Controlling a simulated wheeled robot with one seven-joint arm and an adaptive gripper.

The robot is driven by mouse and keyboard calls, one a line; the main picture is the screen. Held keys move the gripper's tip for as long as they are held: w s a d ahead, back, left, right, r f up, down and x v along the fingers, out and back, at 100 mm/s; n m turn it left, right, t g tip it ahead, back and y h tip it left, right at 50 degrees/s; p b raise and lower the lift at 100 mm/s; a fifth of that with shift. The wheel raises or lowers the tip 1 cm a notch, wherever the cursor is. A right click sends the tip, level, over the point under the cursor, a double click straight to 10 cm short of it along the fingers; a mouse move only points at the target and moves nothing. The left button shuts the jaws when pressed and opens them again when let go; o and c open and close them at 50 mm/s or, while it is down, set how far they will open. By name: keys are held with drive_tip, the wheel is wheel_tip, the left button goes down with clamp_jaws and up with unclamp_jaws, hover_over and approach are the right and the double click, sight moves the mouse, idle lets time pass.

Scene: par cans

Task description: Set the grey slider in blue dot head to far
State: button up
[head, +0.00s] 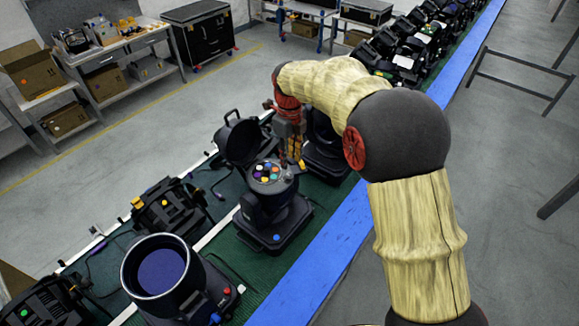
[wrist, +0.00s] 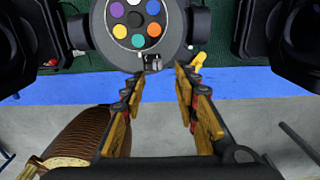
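An open black lamp head (head: 262,205) stands on the belt in the head view, with a wheel of coloured discs (head: 268,172) on top. A small blue dot shows on its base. In the wrist view the wheel (wrist: 138,18) is at the top. A small grey and black piece, apparently the slider (wrist: 153,62), sits at the wheel housing's lower edge. My gripper (wrist: 160,75) is open, its two fingertips apart on either side just below this piece, with nothing between them. It also shows in the head view (head: 293,150), beside the lamp head. Contact cannot be told.
Other lamp heads stand close by: a large open barrel (head: 160,270) in front, one with yellow parts (head: 170,207) at left, and several behind. A yellow piece (wrist: 199,60) shows right of the slider.

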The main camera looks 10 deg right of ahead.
wheel_tip(320, 180, up, 6)
idle(0.7)
drive_tip(key=s+d+f+n+t+b, duration=0.2)
drive_tip(key=s+f+n+b, duration=0.4)
drive_tip(key=s+n+b, duration=0.3)
drive_tip(key=s+d+f+n+t+b, duration=0.1)
drive_tip(key=s+d+f+n+b, duration=0.4)
drive_tip(key=s, duration=0.8)
drive_tip(key=s+d+f+n+t+b, duration=0.2)
drive_tip(key=s+d+f+n+b, duration=0.2)
drive_tip(key=s+f+n+b, duration=0.5)
drive_tip(key=s+n+b, duration=0.3)
drive_tip(key=n+b, duration=0.1)
drive_tip(key=shift+t, duration=0.3)
